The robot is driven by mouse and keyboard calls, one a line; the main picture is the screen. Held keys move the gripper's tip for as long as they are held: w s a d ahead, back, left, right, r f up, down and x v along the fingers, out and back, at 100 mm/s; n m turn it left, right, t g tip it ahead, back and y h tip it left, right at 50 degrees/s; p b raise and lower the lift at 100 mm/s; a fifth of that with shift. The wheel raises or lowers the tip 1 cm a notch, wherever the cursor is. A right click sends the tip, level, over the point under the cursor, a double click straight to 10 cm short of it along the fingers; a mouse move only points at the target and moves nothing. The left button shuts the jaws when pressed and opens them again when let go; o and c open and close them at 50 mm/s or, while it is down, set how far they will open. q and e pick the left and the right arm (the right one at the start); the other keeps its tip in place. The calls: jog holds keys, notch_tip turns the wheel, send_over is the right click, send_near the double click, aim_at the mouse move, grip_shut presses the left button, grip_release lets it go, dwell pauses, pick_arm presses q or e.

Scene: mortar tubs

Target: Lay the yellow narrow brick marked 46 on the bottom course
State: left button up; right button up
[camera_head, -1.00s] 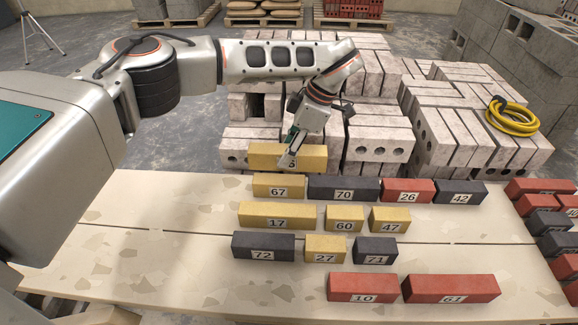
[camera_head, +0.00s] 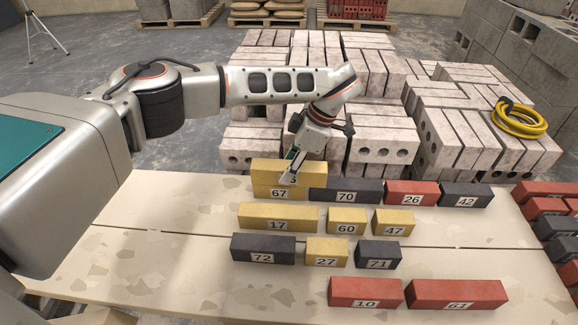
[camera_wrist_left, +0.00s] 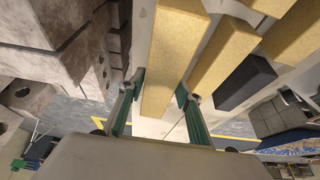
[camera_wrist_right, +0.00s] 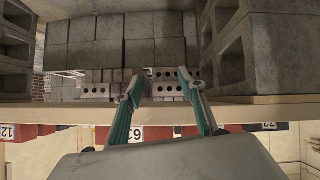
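My left gripper (camera_head: 289,178) is closed around a long yellow brick (camera_head: 262,171), whose label is mostly covered by the fingers; only a digit like a 3 shows. The left wrist view shows this brick (camera_wrist_left: 174,55) between the two fingers. In the head view it appears directly above or behind the yellow brick marked 67 (camera_head: 266,192); I cannot tell whether they touch. I read no label 46 anywhere. My right gripper (camera_wrist_right: 158,82) is open and empty in the right wrist view, and out of the head view.
On the pale table (camera_head: 150,215), rows hold dark brick 70 (camera_head: 330,190), red 26 (camera_head: 400,190), yellow 17 (camera_head: 260,214), 60 (camera_head: 346,218) and 47 (camera_head: 392,220), with others. Grey block stacks (camera_head: 385,130) stand behind. The table's left part is clear.

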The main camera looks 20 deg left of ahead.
pick_arm(q)
jog(key=shift+o, duration=0.6)
jog(key=shift+r, duration=0.15)
pick_arm(e)
jog(key=shift+s+f, duration=0.1)
pick_arm(q)
jog(key=p+v, duration=0.1)
jog(key=v, duration=0.5)
jog(key=shift+r, duration=0.1)
jog(key=v, duration=0.5)
jog(key=shift+w+d+r, duration=0.1)
jog(key=shift+d+r, duration=0.05)
jog(key=shift+r, duration=0.25)
pick_arm(e)
jog(key=shift+s+d, duration=0.2)
jog(key=shift+w, duration=0.25)
